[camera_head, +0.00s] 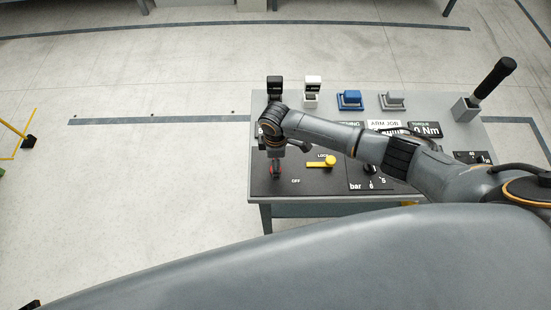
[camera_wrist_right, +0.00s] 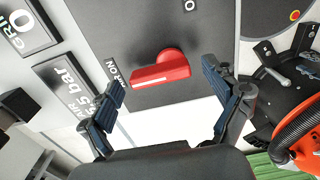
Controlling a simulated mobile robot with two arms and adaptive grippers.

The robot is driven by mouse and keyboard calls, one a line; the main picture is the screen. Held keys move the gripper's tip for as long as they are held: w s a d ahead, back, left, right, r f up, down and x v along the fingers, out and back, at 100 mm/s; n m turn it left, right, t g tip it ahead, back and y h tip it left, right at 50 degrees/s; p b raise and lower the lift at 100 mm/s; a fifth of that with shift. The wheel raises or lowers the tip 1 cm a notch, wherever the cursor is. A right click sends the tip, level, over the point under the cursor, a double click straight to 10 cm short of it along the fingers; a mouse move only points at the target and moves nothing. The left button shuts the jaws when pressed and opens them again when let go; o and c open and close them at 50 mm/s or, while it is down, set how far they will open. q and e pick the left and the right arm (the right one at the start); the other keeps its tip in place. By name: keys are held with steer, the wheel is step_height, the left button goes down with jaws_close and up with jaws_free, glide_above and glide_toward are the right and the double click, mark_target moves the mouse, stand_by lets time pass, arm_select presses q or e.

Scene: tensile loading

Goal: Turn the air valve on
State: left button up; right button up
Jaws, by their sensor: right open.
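The red valve handle (camera_wrist_right: 162,70) is in the middle of the right wrist view, on a dark panel. It has a round hub at its upper right and a bar pointing to the lower left, towards the ON label (camera_wrist_right: 111,68). My right gripper (camera_wrist_right: 165,79) is open, with one finger on each side of the handle; I see no contact. In the head view my right arm reaches over the bench from the right, and a bit of red (camera_head: 276,168) shows beneath its wrist. The arm hides part of the panel. My left gripper is not in view.
A black-handled tool (camera_head: 492,78) stands in a holder at right.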

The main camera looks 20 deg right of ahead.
steer(key=shift+r, duration=0.1)
step_height(320, 180, up, 12)
stand_by(0.5)
stand_by(0.4)
